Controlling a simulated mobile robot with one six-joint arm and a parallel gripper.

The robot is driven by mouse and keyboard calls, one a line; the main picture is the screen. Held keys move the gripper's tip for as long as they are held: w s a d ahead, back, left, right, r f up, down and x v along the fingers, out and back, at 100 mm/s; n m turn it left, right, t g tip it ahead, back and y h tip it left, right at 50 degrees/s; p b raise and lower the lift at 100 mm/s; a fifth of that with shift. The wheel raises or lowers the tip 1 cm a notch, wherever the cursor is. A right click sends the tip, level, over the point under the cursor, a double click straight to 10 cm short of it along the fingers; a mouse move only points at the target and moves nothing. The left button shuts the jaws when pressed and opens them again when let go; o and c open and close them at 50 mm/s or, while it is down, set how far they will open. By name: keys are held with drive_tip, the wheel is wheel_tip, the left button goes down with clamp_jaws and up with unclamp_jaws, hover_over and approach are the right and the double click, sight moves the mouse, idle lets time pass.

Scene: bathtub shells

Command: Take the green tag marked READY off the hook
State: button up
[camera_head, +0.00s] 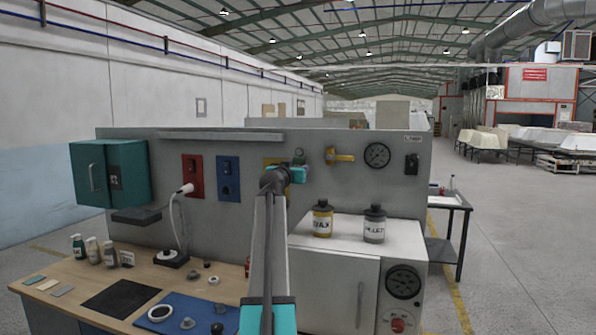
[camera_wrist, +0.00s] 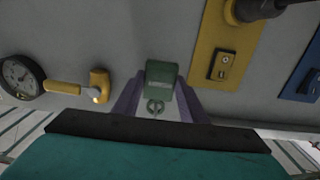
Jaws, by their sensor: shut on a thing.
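The green tag (camera_wrist: 161,73) shows in the wrist view between the two purple-grey fingers of my gripper (camera_wrist: 160,92), which is shut on it. A round mark shows on the pale area just below the tag's green block. The word READY cannot be read. The hook cannot be made out, so I cannot tell whether the tag still hangs on it.
A yellow lever (camera_head: 340,156) and a round gauge (camera_head: 377,155) are to the right on the panel. A yellow plate (camera_wrist: 222,45) is beside the tag, with a blue plate (camera_head: 228,178) further left. Two bottles (camera_head: 323,218) stand on the white cabinet (camera_head: 335,275) below.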

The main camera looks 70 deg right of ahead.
drive_tip(key=shift+s+a+r, duration=0.1)
drive_tip(key=shift+a+r, duration=0.1)
drive_tip(key=shift+a, duration=0.8)
drive_tip(key=shift+a+b, duration=0.4)
drive_tip(key=shift+a, duration=0.3)
drive_tip(key=shift+s+a+f+b, duration=0.1)
drive_tip(key=shift+a+b, duration=0.3)
drive_tip(key=shift+a, duration=1.15)
